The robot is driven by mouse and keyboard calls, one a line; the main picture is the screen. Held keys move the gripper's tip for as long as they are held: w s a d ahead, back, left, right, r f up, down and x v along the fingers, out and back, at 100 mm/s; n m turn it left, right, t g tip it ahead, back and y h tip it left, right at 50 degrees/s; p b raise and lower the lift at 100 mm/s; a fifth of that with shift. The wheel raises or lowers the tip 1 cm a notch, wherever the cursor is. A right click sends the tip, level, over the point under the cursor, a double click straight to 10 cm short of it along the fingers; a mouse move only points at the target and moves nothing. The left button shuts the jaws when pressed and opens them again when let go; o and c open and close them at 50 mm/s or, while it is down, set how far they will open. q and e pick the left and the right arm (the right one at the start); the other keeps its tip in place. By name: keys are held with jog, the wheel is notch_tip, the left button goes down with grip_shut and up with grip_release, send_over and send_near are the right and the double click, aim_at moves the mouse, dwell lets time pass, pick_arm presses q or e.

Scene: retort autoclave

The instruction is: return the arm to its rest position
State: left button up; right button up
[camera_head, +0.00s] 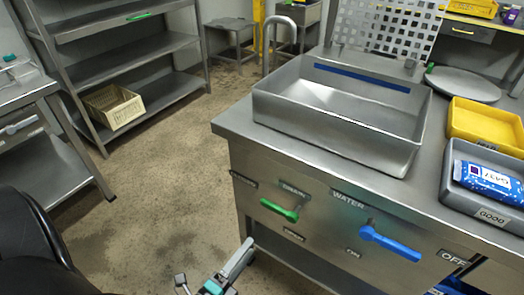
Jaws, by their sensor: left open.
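My left gripper (211,272) shows at the bottom middle of the head view. Its jaws are apart and nothing shows between them. It is over the floor, in front of the steel bench (236,120) and lower than the bench top. A black part of my arm fills the lower left corner. The rest of the arm is cut off by the frame's lower edge. I do not see my right gripper.
The bench holds a steel basin (390,155), a yellow tray (470,122) and a grey tray (455,205) with a blue pouch (490,183). A green handle (280,209) and a blue handle (390,243) stick out from its front. Open floor (170,190) lies to its left.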

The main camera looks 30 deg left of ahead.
pick_arm(q)
jog(key=s+d+f+n+g+p, duration=0.1)
jog(key=s+f+n+g, duration=0.1)
jog(key=f+n+g, duration=0.45)
jog(key=s+d+f+n+g+p, duration=0.1)
jog(key=s+f+n, duration=0.15)
jog(key=f, duration=0.65)
jog(key=s+a+f+n+g+p, duration=0.1)
jog(key=s+f+n+g, duration=0.2)
jog(key=s, duration=0.4)
jog(key=s+a+f+n+g+y, duration=0.1)
jog(key=s+a+f+n+g, duration=0.1)
jog(key=s+f+n+g, duration=0.2)
jog(key=s+f+g, duration=0.1)
jog(key=s+f, duration=0.2)
jog(key=shift+s+a+p, duration=0.2)
jog(key=shift+s+p, duration=0.15)
pick_arm(e)
jog(key=s+d+f, duration=0.1)
jog(key=s+d, duration=0.2)
jog(key=s, duration=0.3)
jog(key=shift+d, duration=0.35)
